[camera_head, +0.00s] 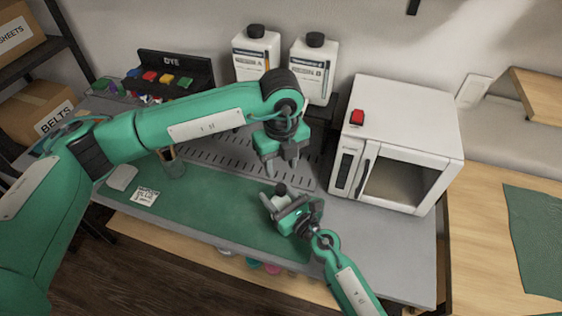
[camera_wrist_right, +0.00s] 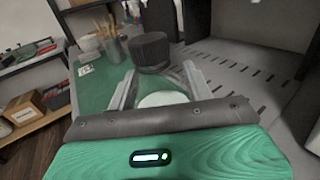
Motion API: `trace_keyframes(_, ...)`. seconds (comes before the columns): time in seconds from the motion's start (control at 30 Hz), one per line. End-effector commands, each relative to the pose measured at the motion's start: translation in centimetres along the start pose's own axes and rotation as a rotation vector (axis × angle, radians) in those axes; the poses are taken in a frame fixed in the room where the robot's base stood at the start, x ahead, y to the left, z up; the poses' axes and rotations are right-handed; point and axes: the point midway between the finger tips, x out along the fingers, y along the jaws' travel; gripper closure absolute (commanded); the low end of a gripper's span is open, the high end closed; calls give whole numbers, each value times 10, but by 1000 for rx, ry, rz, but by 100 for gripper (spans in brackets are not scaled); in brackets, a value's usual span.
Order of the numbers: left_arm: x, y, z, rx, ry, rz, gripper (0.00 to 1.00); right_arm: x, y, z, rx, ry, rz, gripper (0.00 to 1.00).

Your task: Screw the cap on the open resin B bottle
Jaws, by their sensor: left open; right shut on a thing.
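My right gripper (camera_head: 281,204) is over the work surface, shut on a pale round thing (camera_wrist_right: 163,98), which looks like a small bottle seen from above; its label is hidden. A black ribbed cap (camera_head: 281,189) shows at the right gripper's fingers, and is large in the right wrist view (camera_wrist_right: 150,50). I cannot tell whether it is seated on the held bottle. My left gripper (camera_head: 281,169) points down just above the cap, open and apart from it. A larger white bottle marked B (camera_head: 313,72) stands at the back with a black cap on.
A white bottle marked A (camera_head: 256,54) stands beside bottle B. A white oven (camera_head: 400,142) with a red button is close on the right. A dye rack (camera_head: 170,75) is at the back left. The green mat (camera_head: 225,215) is mostly clear.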

Motion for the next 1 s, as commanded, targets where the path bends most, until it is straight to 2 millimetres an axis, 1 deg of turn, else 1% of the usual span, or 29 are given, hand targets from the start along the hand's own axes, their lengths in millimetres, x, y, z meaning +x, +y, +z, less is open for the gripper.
trace_keyframes(0.27, 1, 0, 0, 1, 0, 0, 57, 0, 0, 0, 0, 0, 0, 100)
trace_keyframes(0.37, 5, 0, 0, 1, 1, 0, 57, 0, 0, 0, 0, 0, 0, 100)
trace_keyframes(0.47, 17, 0, 0, 1, 1, 1, 57, 0, 0, 0, 0, 0, 0, 100)
trace_keyframes(0.7, 55, 0, 0, 0, 2, 2, 57, 0, 0, 0, 0, 0, 0, 100)
trace_keyframes(0.8, 67, 0, 0, 0, 1, 1, 57, 0, 0, 0, 0, 0, 0, 100)
trace_keyframes(0.9, 76, 0, 0, 1, 2, 1, 57, 0, 0, 0, 0, 0, 0, 100)
trace_keyframes(1.0, 80, 0, 0, 1, 0, 0, 57, 0, 0, 0, 0, 0, 0, 100)
